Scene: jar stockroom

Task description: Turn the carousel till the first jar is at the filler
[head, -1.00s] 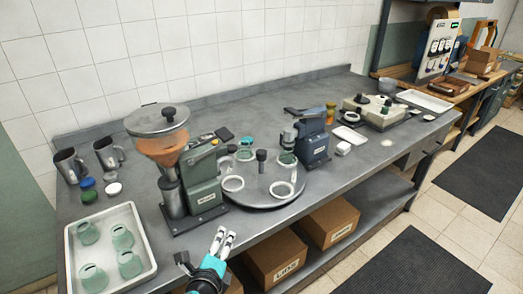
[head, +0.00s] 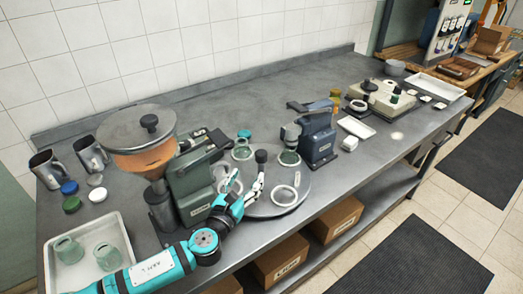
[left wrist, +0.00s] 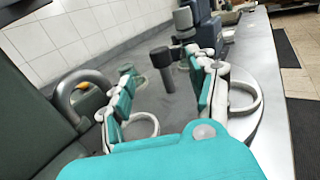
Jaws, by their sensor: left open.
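The carousel (head: 263,207) is a grey disc with white ring seats and a dark upright knob (head: 261,157). My left gripper (head: 254,188) is open over the disc, beside the knob. In the left wrist view the knob (left wrist: 162,60) stands beyond and between the open fingertips (left wrist: 168,92), apart from them. The filler (head: 190,183) is a green machine with an orange-filled hopper, left of the carousel. A greenish jar (head: 242,154) sits in a seat at the back. Another jar (head: 289,158) is under the blue machine's head. A front seat (head: 285,196) is empty. My right gripper is out of view.
The blue machine (head: 319,137) stands right of the carousel.

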